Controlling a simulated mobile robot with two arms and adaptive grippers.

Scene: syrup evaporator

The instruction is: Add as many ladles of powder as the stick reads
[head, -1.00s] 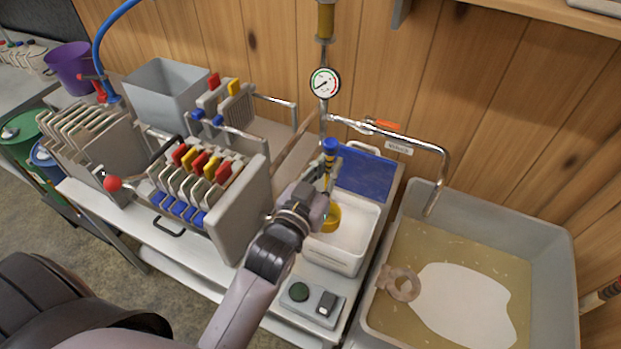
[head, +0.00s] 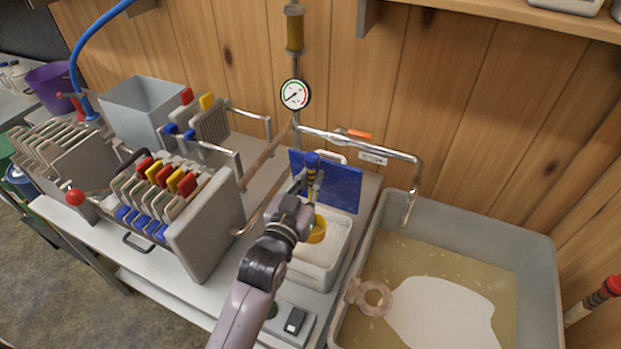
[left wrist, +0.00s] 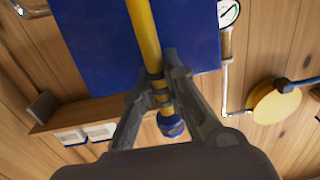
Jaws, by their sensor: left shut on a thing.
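My left gripper (head: 306,206) is over the white powder box (head: 315,270) and is shut on the handle of a yellow ladle (head: 317,230). The ladle's handle has a blue end, and its yellow bowl hangs low inside the box, at the white powder. The left wrist view shows the yellow handle (left wrist: 144,35) between the fingers (left wrist: 158,95). The box's blue lid (head: 335,185) stands open behind it. A striped stick (head: 605,292) with a red and black end shows at the right edge; its reading cannot be made out. My right gripper is out of view.
A grey tank (head: 540,270) with tan liquid, a white patch and a ring-handled object (head: 372,297) is to the right. A metal spout (head: 410,205) reaches over it. A plate press (head: 195,225) and gauge (head: 295,95) stand close by. A control box (head: 292,322) sits in front.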

